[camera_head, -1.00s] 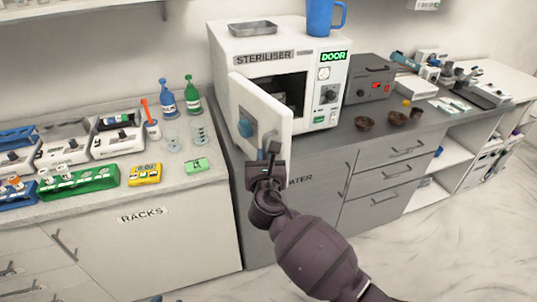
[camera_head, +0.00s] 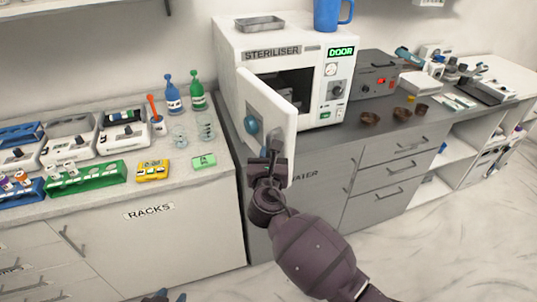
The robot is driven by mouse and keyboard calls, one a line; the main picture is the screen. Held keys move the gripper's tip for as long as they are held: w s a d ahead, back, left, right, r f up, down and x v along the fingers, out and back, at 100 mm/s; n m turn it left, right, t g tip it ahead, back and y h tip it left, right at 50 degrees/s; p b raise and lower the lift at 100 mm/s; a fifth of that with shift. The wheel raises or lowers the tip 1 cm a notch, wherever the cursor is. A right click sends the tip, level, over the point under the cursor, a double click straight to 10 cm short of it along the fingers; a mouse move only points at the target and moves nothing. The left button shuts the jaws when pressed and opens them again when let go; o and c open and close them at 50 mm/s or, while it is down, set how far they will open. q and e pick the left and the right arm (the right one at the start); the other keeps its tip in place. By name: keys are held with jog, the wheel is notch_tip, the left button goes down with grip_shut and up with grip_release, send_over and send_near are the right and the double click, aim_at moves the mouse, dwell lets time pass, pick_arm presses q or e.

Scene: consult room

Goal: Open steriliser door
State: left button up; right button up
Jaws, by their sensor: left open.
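The steriliser (camera_head: 228,45) is a white box on the grey counter. Its door (camera_head: 282,123) stands open, swung out to the left front, and the dark inside shows behind it. A round blue knob (camera_head: 251,124) is on the door's face.
A blue jug (camera_head: 326,14) and a metal tray (camera_head: 260,24) stand on top of the steriliser. A grey device (camera_head: 368,75) and several brown bowls are to its right. Green and blue bottles (camera_head: 197,91) and racks (camera_head: 88,180) fill the left counter. The floor at right is clear.

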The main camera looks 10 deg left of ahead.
jog(key=o, duration=0.4)
jog(key=s, duration=0.3)
jog(key=s+d, duration=0.1)
jog(key=s, duration=0.6)
jog(key=shift+s+d+b, duration=0.2)
jog(key=shift+s+b, duration=0.15)
jog(key=shift+b, duration=0.05)
